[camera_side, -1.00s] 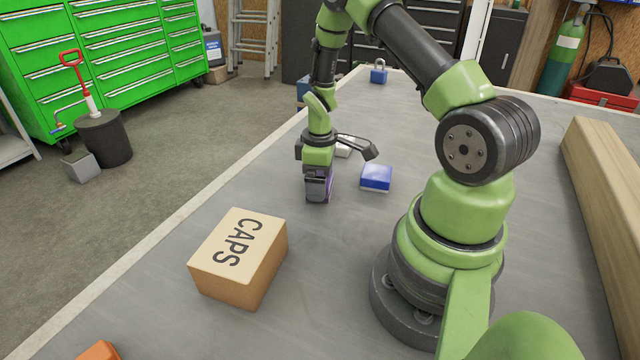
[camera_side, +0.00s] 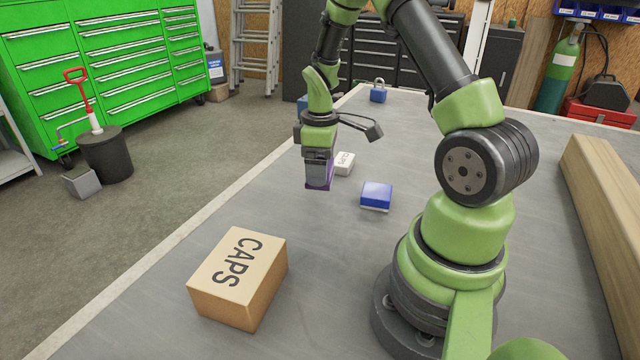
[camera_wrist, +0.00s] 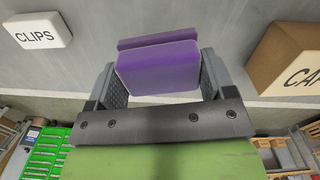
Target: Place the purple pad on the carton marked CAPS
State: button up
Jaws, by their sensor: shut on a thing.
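My gripper (camera_side: 319,180) is shut on the purple pad (camera_wrist: 160,67) and holds it up off the table. In the side view the pad shows as a purple edge (camera_side: 326,187) partly hidden by the fingers. In the wrist view it sits between both fingers. The tan carton marked CAPS (camera_side: 238,277) stands on the table, nearer the camera and left of my gripper, with its flat top bare. Part of it shows at the right of the wrist view (camera_wrist: 288,57).
A small white box (camera_side: 344,163), lettered CLIPS in the wrist view (camera_wrist: 38,30), lies behind my gripper. A blue pad (camera_side: 376,196) lies right of it. A blue padlock (camera_side: 378,91) is at the far end. A wooden beam (camera_side: 606,215) runs along the right. The table between gripper and carton is clear.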

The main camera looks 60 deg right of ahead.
jog(key=shift+w+a+r+n, duration=0.2)
jog(key=shift+a+r, duration=0.1)
jog(key=shift+r, duration=0.3)
jog(key=shift+w+a+r+n, duration=0.15)
jog(key=shift+a+r+n, duration=0.1)
jog(key=shift+r, duration=0.3)
jog(key=w+a+r+n, duration=0.1)
jog(key=a+r+n, duration=0.3)
jog(key=a+n, duration=0.5)
jog(key=w+a+r+n, duration=0.1)
jog(key=a+r+n, duration=0.25)
jog(key=a, duration=0.95)
jog(key=n, duration=0.1)
send_over(238, 260)
notch_tip(238, 260, down, 6)
jog(key=shift+s+r, duration=0.1)
jog(key=shift+r, duration=0.15)
jog(key=shift+f, duration=2.2)
